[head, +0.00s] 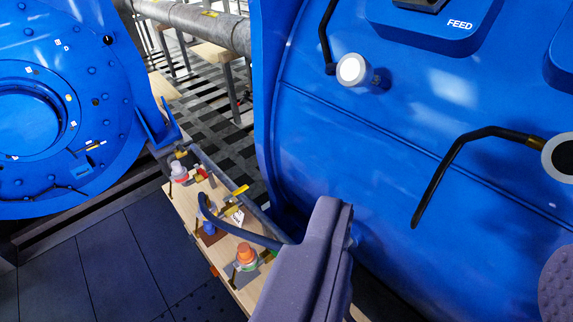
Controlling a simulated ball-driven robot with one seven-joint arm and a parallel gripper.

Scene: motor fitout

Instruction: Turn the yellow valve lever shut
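A small yellow lever (241,190) shows near the middle of the picture, beside a grey pipe (217,172) that runs along the far edge of a narrow wooden bench (182,204). It is small here, and I cannot tell how it is turned relative to the pipe. A second yellowish fitting (181,154) sits at the bench's far end. A grey-purple part of my own body rises at lower centre, in front of the bench's near end, and hides some of it. My gripper's fingertips do not show, and nothing visible touches the lever.
On the bench stand a red-and-white fitting (179,172), a curved blue tube (236,231), an orange knob (245,253) and a white tag (237,215). Big blue machine housings flank it; the right one carries black crank handles (455,162). Dark floor (110,260) is clear at lower left.

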